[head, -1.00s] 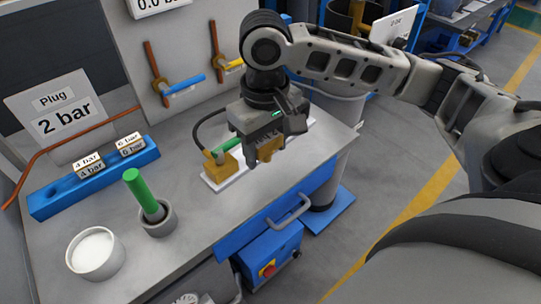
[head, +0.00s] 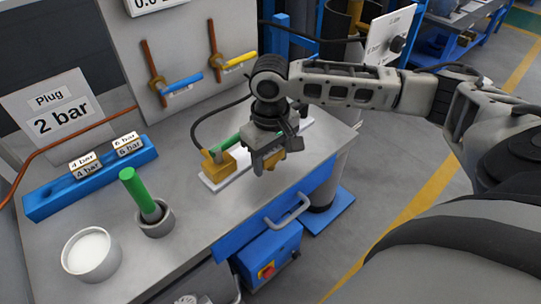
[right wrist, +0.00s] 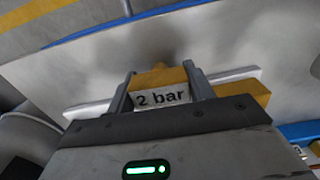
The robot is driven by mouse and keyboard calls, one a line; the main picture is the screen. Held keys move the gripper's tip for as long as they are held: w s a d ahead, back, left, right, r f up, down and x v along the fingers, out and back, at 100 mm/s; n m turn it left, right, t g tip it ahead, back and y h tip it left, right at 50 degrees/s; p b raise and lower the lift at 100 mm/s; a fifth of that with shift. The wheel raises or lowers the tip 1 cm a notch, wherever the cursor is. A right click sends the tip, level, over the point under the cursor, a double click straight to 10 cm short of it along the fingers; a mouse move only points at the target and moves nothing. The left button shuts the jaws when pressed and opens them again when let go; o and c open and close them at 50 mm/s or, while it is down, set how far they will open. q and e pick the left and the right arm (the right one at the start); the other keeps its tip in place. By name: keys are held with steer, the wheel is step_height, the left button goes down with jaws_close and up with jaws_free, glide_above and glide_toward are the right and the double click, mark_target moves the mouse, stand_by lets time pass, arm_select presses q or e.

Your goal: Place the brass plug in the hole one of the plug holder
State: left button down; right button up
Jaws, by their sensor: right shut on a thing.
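The brass plug (right wrist: 160,78), with a white "2 bar" label, is between the fingers of my right gripper (right wrist: 160,92) in the right wrist view. In the head view my right gripper (head: 266,162) is shut on it above the right part of the bench, and a brass part of the plug shows below the fingers. The plug holder (head: 58,203) is a long blue block at the left back of the bench. Plugs labelled 4 bar (head: 86,170) and 6 bar (head: 128,145) sit in it; its left end is bare. My left gripper is out of view.
A brass fixture with a green handle (head: 217,166) on a white base stands just left of my gripper. A grey cup with a green-handled brush (head: 133,190) and a white-filled bowl (head: 90,255) stand at the front left. A "Plug 2 bar" sign (head: 50,112) stands behind the holder.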

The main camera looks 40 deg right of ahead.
steer(key=o, duration=1)
steer(key=shift+f, duration=0.15)
